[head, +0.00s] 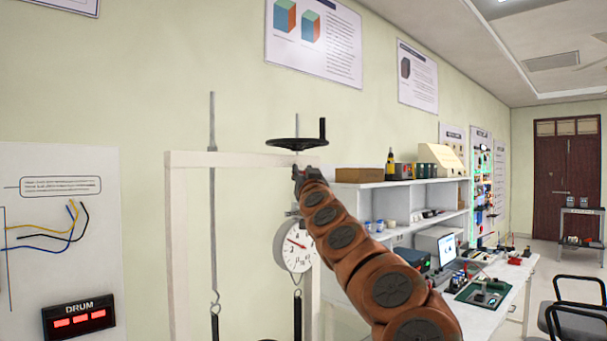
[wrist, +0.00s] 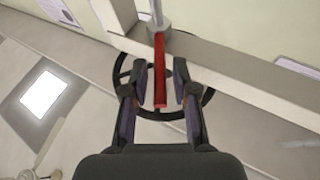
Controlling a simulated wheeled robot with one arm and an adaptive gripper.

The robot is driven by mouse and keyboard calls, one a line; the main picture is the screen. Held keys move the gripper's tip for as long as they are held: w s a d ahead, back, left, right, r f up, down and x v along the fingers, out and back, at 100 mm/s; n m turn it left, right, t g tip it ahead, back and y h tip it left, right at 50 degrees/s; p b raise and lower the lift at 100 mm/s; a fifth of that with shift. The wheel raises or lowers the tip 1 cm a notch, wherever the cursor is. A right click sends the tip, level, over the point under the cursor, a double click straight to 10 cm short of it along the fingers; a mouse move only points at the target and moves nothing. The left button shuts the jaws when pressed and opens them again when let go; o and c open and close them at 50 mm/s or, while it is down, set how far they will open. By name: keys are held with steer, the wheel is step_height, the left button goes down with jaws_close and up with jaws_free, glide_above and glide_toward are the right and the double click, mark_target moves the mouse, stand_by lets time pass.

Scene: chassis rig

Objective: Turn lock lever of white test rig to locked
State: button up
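The white test rig (head: 235,160) is a pale upright frame with a top beam, in the middle of the head view. Its beam (wrist: 225,65) crosses the wrist view diagonally. The lock lever (wrist: 160,65) is a red bar by the beam, pointing down in the wrist view. My gripper (wrist: 160,83) is open, with one finger on each side of the lever and small gaps showing. In the head view my gripper (head: 305,174) is at the beam, below the black handwheel. The lever is hidden there.
The black handwheel (head: 296,143) with an upright handle sits above the beam. A round dial gauge (head: 294,245) hangs below it. A thin rod (head: 212,120) stands on the left. A wall panel with a DRUM display (head: 78,316) is far left. White shelves (head: 400,192) stand behind my arm.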

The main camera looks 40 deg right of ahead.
jaws_close()
